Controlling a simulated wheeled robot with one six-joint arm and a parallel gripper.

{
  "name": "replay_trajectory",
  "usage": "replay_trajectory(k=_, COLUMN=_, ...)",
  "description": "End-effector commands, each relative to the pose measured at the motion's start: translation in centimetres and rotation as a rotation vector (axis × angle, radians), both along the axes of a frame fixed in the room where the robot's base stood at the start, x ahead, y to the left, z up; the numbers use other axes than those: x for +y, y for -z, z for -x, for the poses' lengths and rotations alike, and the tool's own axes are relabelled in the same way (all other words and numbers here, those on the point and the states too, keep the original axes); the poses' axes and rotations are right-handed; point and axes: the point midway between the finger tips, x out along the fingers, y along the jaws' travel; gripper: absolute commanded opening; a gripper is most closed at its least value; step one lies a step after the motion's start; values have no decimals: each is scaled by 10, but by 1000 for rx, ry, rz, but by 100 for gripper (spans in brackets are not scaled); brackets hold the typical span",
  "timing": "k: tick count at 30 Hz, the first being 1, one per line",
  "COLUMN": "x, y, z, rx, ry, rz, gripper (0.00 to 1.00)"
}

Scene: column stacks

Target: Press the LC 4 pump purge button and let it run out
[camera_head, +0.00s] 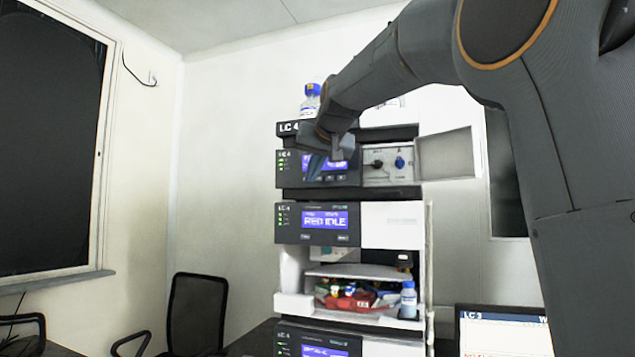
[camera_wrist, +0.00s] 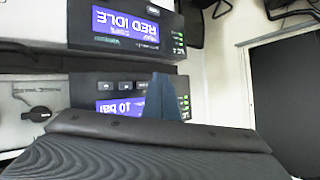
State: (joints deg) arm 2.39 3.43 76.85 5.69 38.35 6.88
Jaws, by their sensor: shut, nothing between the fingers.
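The LC 4 pump module (camera_head: 290,172) is the upper unit of the stack, with a blue display partly hidden behind my gripper. Upside down in the wrist view, the pump panel (camera_wrist: 90,88) shows a display (camera_wrist: 120,106) reading 10 bar. A row of small dark buttons (camera_wrist: 125,86) runs along the panel's lower edge; I cannot read their labels. My gripper (camera_head: 316,168) is shut and empty in front of the pump panel. Its fingertips (camera_wrist: 162,80) show beside the button row and display, toward the green lights. I cannot tell whether they touch the panel.
Right of the pump display is a panel with a black knob (camera_head: 377,164) and a blue knob (camera_head: 399,162), its door (camera_head: 446,154) swung open. Below is a module (camera_head: 290,224) reading RED IDLE. A bottle (camera_head: 311,100) stands on top. Chairs (camera_head: 196,310) stand at lower left.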

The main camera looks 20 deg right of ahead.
Motion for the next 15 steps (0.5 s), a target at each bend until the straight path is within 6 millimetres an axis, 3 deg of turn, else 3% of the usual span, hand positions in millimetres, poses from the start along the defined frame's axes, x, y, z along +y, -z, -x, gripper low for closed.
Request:
replay_trajectory(k=9, x=16, y=0, z=22, rx=-1, ry=-1, rz=0, gripper=0)
replay_trajectory(k=15, x=18, y=0, z=25, rx=0, ry=0, rz=0, gripper=0)
